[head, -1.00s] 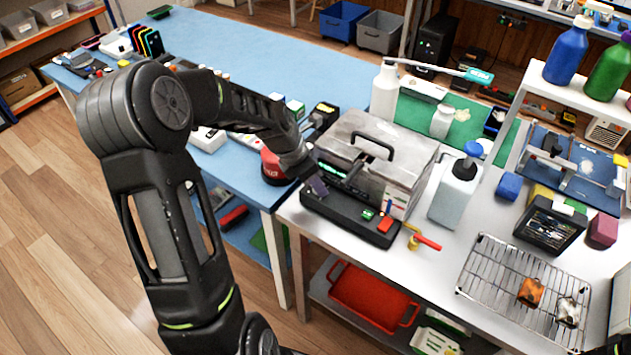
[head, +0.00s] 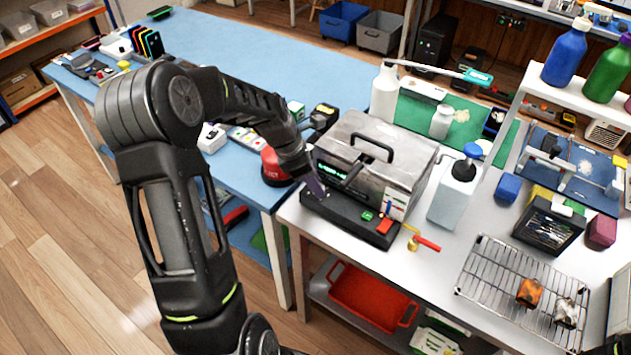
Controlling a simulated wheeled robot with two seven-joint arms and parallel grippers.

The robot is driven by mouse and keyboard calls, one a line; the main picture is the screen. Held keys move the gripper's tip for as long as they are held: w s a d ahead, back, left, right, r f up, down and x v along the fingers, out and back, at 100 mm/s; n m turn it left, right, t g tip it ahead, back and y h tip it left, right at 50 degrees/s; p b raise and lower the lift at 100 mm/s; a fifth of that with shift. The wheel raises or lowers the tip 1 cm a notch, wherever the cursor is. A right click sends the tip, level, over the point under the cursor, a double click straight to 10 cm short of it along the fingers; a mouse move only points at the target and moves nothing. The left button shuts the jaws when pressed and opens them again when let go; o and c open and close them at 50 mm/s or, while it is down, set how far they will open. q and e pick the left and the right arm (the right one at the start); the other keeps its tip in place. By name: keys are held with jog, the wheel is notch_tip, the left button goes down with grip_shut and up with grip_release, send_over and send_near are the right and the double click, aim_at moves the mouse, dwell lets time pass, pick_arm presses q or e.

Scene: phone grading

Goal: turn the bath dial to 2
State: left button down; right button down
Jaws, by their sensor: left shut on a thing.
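The bath (head: 395,160) is a grey metal box with a lid and black handle, standing on the white bench. Its black front panel (head: 345,217) carries a small green display, a green button and a red switch. My left gripper (head: 316,188) reaches the left end of this panel and is shut on the bath dial. The dial is hidden behind the fingers, so its setting cannot be read. My right gripper is not in view.
A red-topped round container (head: 275,168) stands close beside my left gripper on the blue table. A brass valve with a red handle (head: 425,243) sticks out right of the panel. A white jug (head: 455,193) and a wire rack (head: 520,290) are further right.

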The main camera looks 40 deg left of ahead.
pick_arm(q)
jog(key=shift+a+m, duration=0.1)
jog(key=shift+m, duration=0.6)
jog(key=c, duration=1.4)
grip_release()
jog(key=shift+b+v, duration=0.45)
jog(key=shift+v, duration=3.45)
jog(key=shift+o, duration=0.4)
jog(key=shift+w, duration=0.2)
